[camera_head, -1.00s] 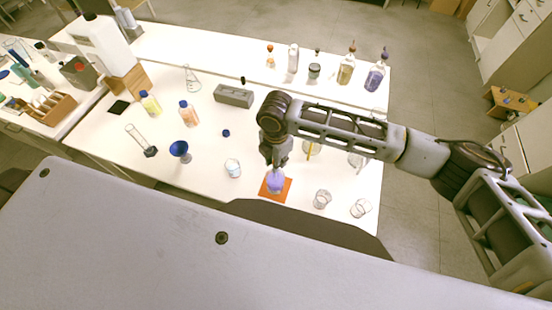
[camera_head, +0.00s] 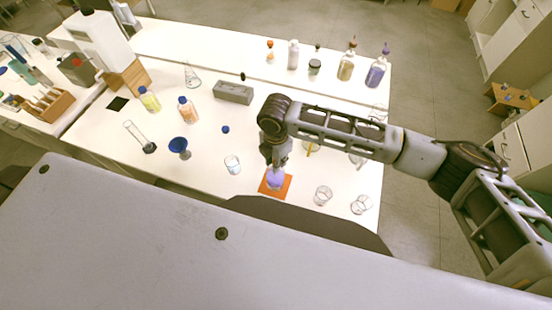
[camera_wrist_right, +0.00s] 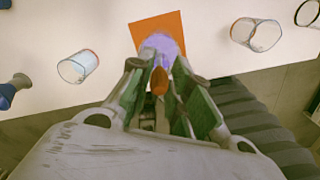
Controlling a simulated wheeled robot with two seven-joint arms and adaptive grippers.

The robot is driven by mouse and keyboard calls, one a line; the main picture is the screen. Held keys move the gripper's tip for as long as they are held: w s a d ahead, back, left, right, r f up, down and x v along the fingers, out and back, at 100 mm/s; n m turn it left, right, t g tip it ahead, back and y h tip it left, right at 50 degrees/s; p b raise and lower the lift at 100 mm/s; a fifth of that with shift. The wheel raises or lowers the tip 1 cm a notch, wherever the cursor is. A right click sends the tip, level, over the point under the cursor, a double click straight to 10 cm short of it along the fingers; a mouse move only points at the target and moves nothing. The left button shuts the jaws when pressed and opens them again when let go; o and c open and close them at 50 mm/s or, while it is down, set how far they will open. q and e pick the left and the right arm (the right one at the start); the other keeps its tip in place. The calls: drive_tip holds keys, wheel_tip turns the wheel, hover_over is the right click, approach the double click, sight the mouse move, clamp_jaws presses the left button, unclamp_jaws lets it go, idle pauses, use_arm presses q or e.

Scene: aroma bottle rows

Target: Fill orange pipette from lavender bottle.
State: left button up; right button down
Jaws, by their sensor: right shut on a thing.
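A lavender round vessel (camera_head: 275,181) stands on an orange square mat (camera_head: 286,190) near the front edge of the table. In the right wrist view the lavender vessel (camera_wrist_right: 160,44) sits just beyond my fingertips on the orange mat (camera_wrist_right: 148,28). My right gripper (camera_head: 274,164) is directly above it, pointing down. It is shut on the orange pipette, whose orange bulb (camera_wrist_right: 159,81) shows between the fingers. The pipette's tip is hidden, so I cannot tell whether it is inside the vessel. My left gripper is not in view. A purple bottle (camera_head: 376,74) stands at the back right.
Glass beakers stand left (camera_head: 233,165) and right (camera_head: 322,195) of the mat, with another (camera_head: 361,204) further right. A blue funnel (camera_head: 179,146), orange bottle (camera_head: 187,110), yellow bottle (camera_head: 149,99) and grey block (camera_head: 233,92) stand to the left. Several bottles line the back.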

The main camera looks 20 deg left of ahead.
drive_tip(key=shift+f, duration=0.25)
idle(0.3)
drive_tip(key=c, duration=1.8)
unclamp_jaws()
drive_tip(key=shift+c, duration=0.6)
drive_tip(key=shift+r, duration=0.1)
idle(2.1)
drive_tip(key=shift+r+p, duration=2.6)
drive_tip(key=shift+r, duration=3.05)
